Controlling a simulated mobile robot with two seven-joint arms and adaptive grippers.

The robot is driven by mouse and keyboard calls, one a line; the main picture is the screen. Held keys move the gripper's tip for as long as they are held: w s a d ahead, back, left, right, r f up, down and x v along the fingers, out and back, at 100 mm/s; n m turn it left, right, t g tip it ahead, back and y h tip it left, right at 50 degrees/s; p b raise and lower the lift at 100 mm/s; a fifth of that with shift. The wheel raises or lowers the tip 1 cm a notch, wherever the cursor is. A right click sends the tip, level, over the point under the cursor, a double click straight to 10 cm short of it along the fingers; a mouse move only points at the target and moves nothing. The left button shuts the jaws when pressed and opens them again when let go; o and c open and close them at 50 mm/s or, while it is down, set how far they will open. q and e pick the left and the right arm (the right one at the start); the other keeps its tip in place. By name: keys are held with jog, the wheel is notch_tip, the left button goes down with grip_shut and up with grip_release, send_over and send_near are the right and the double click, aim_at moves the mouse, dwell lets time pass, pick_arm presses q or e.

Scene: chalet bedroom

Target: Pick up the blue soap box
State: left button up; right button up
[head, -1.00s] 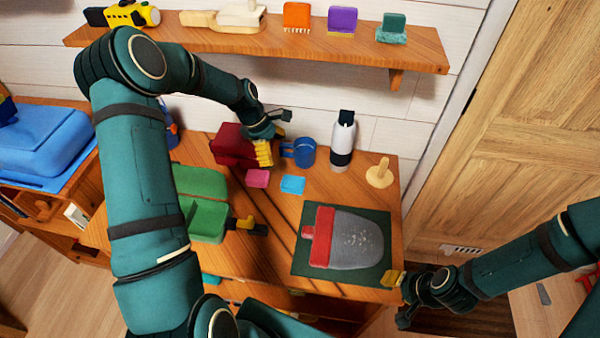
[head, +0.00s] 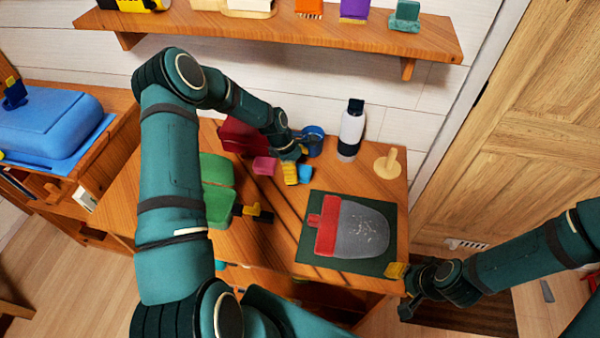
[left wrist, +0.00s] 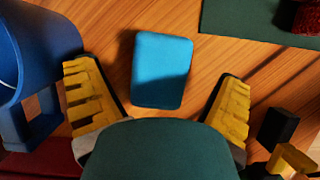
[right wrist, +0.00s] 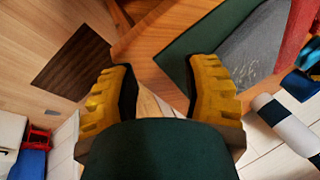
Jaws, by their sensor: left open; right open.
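The blue soap box (head: 306,175) is a small light-blue block lying on the wooden desk (head: 279,208). In the left wrist view the same box (left wrist: 162,70) lies between and a little beyond the two yellow fingertips, with gaps on both sides. My left gripper (head: 294,172) is open and empty, close to the box; its left finger partly hides the desk beside it. My right gripper (head: 400,288) is open and empty beside the desk's front right corner, far from the box. The right wrist view shows nothing between its fingers (right wrist: 162,85).
A dark blue mug (head: 315,136) stands behind the box, and a pink box (head: 265,166) lies to its left. A white bottle (head: 352,132), a wooden holder (head: 388,164), a green case (head: 216,172) and a grey-red item on a green mat (head: 384,211) share the desk. A shelf (head: 280,36) hangs above.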

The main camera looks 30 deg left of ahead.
pick_arm(q)
jog(key=shift+d+f, duration=0.2)
jog(key=shift+f, duration=0.3)
jog(key=c, duration=1.3)
jog(key=shift+r, duration=0.1)
